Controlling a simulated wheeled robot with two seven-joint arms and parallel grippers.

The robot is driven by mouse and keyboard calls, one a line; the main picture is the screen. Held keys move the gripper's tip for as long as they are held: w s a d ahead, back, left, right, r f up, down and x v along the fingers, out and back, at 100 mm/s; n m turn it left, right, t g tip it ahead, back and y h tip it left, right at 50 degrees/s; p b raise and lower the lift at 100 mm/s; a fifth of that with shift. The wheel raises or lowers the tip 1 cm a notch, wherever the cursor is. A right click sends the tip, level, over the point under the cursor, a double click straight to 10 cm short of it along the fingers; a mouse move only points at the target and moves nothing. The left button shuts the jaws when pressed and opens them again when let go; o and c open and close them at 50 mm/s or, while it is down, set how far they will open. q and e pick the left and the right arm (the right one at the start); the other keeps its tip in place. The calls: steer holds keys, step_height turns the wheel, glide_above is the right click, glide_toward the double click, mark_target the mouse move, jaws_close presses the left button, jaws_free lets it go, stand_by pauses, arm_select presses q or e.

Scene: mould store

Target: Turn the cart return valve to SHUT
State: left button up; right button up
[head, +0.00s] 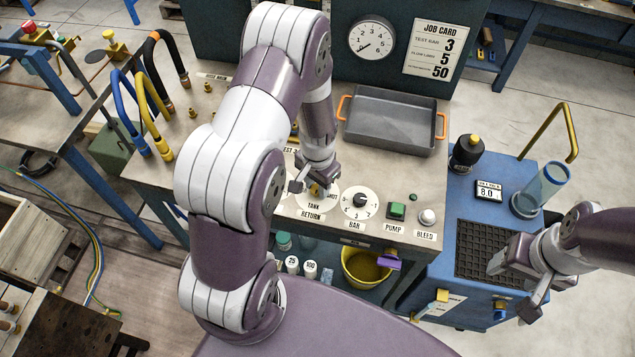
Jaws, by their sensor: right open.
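A round white dial plate labelled TANK RETURN (303,203) lies on the bench top, with part of a word at its right edge. A small yellow part shows at its middle, under my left gripper (317,183), which points down over it. The gripper hides most of the dial, and I cannot tell whether its fingers touch or grip anything. The blue cart (462,202) at the right has a yellow handle (441,296) beside a white label on its front; the label is too small to read. My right gripper (514,285) is open and empty beside the cart's dark grating.
A BAR dial (359,201), green PUMP button (397,211) and white BLEED knob (428,217) sit right of the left gripper. A grey tray (392,122) stands behind. The cart carries a dark bottle (466,154), a clear cylinder (541,188) and a bent yellow pipe (556,124).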

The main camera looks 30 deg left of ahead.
arm_select(q)
steer(key=shift+c, duration=0.4)
steer(key=shift+n, duration=0.3)
steer(key=n, duration=0.3)
steer(key=shift+p, duration=0.4)
steer(key=n, duration=0.5)
steer(key=shift+p, duration=0.4)
steer(key=n, duration=0.4)
steer(key=shift+n+p, duration=0.3)
steer(key=shift+n, duration=0.1)
steer(key=n, duration=0.4)
steer(key=shift+n, duration=0.3)
steer(key=o, duration=1)
steer(key=shift+a, duration=0.1)
steer(key=shift+o, duration=0.2)
